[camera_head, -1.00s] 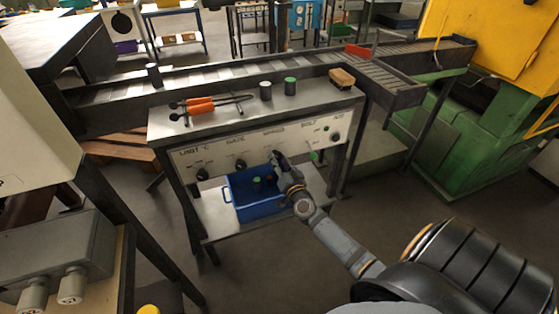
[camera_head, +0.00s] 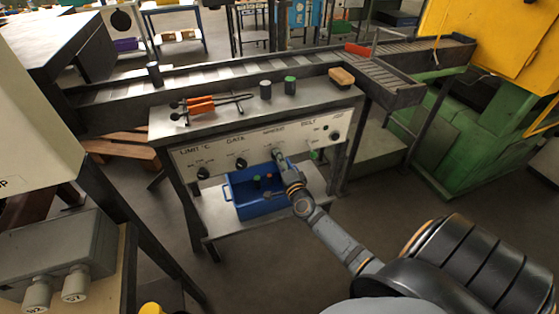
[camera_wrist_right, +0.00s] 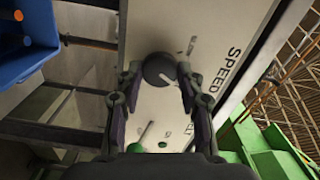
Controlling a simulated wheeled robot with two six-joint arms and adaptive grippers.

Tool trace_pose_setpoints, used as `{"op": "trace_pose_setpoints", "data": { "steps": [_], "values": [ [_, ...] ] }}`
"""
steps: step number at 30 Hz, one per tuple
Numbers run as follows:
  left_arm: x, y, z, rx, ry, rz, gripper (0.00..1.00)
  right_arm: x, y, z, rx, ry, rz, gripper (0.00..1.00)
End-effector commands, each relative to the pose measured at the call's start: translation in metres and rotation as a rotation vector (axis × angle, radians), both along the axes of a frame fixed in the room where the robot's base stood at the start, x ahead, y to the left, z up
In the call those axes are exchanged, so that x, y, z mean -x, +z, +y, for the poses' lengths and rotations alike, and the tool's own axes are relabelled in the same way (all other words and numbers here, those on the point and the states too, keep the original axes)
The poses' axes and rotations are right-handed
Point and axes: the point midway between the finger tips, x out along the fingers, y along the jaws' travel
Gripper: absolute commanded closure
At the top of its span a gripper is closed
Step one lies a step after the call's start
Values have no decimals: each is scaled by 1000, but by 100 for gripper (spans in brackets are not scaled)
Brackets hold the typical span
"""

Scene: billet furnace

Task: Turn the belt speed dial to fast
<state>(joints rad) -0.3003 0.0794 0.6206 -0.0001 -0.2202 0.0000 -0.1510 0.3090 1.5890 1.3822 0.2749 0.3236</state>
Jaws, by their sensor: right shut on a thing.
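The belt speed dial (camera_wrist_right: 159,69) is a round dark knob with a white pointer line, on a pale panel marked SPEED in the right wrist view. The pointer slants toward the lower right of that picture. My right gripper (camera_wrist_right: 160,74) has one finger on each side of the dial and is shut on it. In the head view my right gripper (camera_head: 279,155) reaches the front panel (camera_head: 222,156) of the metal bench and hides the dial. My left gripper is out of view.
Other black knobs (camera_head: 241,163) sit left along the panel. A green lever (camera_wrist_right: 143,132) and a green button (camera_wrist_right: 162,144) are near the dial. A blue bin (camera_head: 258,207) stands on the shelf below. Orange-handled tools (camera_head: 201,105) lie on the bench top.

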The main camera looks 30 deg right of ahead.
Motion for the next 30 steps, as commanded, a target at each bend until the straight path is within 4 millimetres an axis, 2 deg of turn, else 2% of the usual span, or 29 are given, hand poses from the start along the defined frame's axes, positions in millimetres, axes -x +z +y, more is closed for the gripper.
{"op": "trace_pose_setpoints", "data": {
  "steps": [9,24,25,30],
  "values": [
    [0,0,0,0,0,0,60,0,0,-1,-98,-2,-25,94],
    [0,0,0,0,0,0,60,0,0,-1,-115,-2,-29,94],
    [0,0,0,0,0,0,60,0,0,-1,-115,-2,-29,61],
    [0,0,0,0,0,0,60,0,0,0,-115,-1,-28,39]
  ]
}}
